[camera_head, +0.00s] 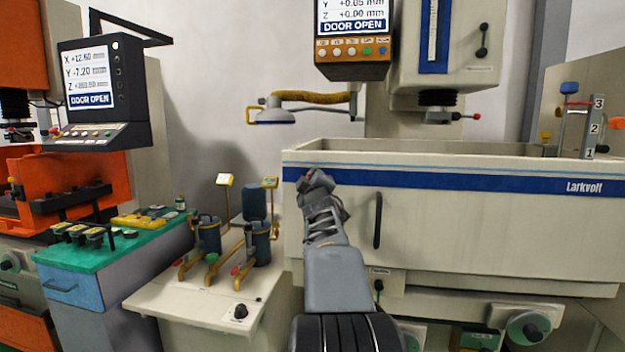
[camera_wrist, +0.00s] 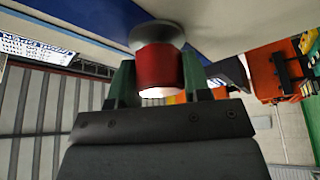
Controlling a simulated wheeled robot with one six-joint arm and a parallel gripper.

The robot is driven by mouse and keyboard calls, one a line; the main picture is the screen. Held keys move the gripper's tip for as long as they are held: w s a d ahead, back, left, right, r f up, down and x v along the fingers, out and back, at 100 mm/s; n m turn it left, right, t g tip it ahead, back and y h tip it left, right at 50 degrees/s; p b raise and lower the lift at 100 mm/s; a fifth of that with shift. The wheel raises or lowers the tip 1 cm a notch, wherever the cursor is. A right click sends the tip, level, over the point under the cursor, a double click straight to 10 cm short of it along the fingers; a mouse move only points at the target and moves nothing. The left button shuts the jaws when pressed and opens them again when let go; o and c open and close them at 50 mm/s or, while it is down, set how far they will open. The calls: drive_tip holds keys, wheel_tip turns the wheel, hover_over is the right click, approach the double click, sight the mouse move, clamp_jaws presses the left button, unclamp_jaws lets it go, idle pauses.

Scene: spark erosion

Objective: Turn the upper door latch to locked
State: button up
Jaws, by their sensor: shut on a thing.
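The upper door latch shows in the wrist view as a red cylindrical knob (camera_wrist: 156,66) on a round grey base, mounted on the white and blue door face. My gripper (camera_wrist: 159,82) is shut on this knob, with one green finger on each side. In the head view my gripper (camera_head: 317,182) is at the upper left of the machine's white door (camera_head: 480,235), by its blue stripe. There the gripper covers most of the latch. The latch's locked or unlocked marking cannot be made out.
A dark vertical handle (camera_head: 378,220) is on the door right of my arm. The display (camera_head: 352,25) above reads DOOR OPEN. A white bench (camera_head: 190,300) with blue canisters and bronze-coloured pipes stands to the left. A lamp (camera_head: 275,116) hangs above the tank.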

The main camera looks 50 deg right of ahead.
drive_tip(key=n+p, duration=0.2)
drive_tip(key=n+y+p, duration=0.1)
drive_tip(key=n, duration=0.1)
drive_tip(key=shift+r+y+p, duration=0.3)
drive_tip(key=shift+p, duration=0.1)
drive_tip(key=n+g+p, duration=0.1)
drive_tip(key=n+p, duration=0.2)
drive_tip(key=shift+f+y, duration=0.2)
drive_tip(key=shift+y, duration=0.2)
drive_tip(key=shift+f+n+g+p, duration=0.1)
drive_tip(key=shift+n+g+p, duration=0.3)
drive_tip(key=shift+n+p, duration=0.25)
drive_tip(key=o, duration=0.9)
drive_tip(key=shift+o, duration=0.2)
